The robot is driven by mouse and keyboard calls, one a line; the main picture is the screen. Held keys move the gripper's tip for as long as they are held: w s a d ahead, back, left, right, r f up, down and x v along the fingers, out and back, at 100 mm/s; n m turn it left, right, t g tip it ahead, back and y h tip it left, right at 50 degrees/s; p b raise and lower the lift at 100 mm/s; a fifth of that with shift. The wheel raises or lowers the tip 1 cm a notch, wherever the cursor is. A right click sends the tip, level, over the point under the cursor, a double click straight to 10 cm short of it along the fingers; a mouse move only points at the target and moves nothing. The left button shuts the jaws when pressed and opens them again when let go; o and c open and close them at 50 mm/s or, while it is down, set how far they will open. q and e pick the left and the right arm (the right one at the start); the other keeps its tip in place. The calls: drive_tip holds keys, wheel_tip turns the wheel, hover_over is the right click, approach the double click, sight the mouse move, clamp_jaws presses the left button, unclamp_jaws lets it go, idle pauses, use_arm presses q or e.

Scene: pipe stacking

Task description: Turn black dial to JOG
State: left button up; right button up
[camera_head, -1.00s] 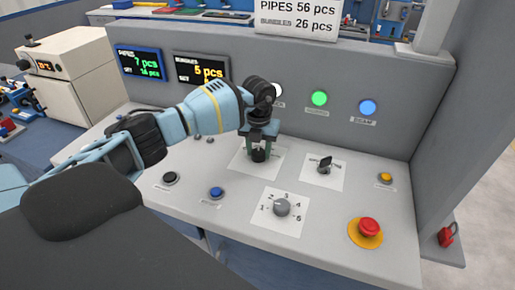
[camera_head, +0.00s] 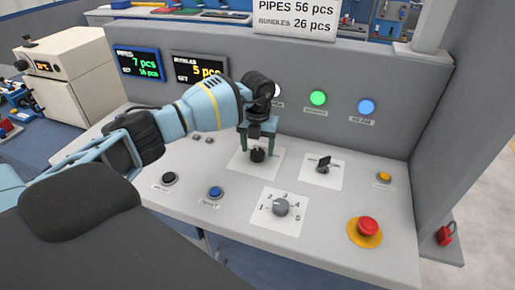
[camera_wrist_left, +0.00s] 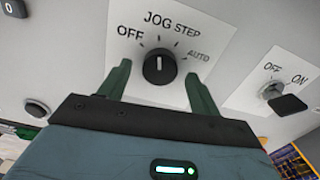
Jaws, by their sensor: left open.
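The black dial (camera_wrist_left: 159,67) sits on a white label plate with OFF, JOG, STEP and AUTO around it. Its white line points up in the left wrist view, toward the printed JOG. In the head view the dial (camera_head: 257,155) is just below my left gripper (camera_head: 257,146). My left gripper (camera_wrist_left: 159,85) is open, its two green fingers apart on either side of the dial, with gaps between fingers and knob. My right gripper is in neither view.
An OFF/ON key switch (camera_head: 323,165) is right of the dial. A grey numbered knob (camera_head: 281,207), a blue button (camera_head: 215,193) and a black button (camera_head: 169,179) are nearer. A red emergency button (camera_head: 368,227) is at front right. The panel wall (camera_head: 210,51) rises behind.

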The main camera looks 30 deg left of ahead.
sight(257, 152)
use_arm(q)
wheel_tip(257, 152, up, 7)
drive_tip(key=shift+f, duration=0.15)
drive_tip(key=shift+s+f, duration=0.1)
idle(0.6)
